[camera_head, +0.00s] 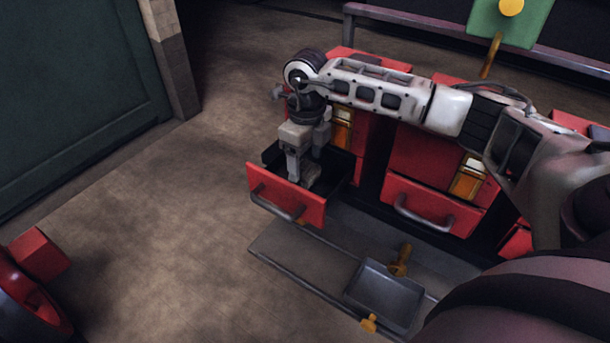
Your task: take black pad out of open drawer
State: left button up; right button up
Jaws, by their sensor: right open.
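The open red drawer (270,187) juts out at the left end of a red cabinet. Its inside is dark. My right gripper (302,178) points down into this drawer, with its fingers below the rim level near the drawer's middle. It is open. I cannot make out the black pad against the dark interior, and the gripper and drawer front hide part of the inside. I cannot tell whether the fingers touch anything. My left gripper is not in view.
Closed red drawers (430,208) with grey handles are to the right. A grey tray (385,293) with yellow grips lies on the low platform (300,255) in front. A red object (38,256) is at lower left. The floor (150,250) left of the drawer is clear.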

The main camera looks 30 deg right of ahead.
aim_at(305, 169)
notch_tip(305, 169, down, 4)
jog(key=shift+a+r, duration=0.1)
jog(key=shift+w, duration=0.1)
jog(key=c, duration=0.8)
jog(key=shift+r, duration=0.1)
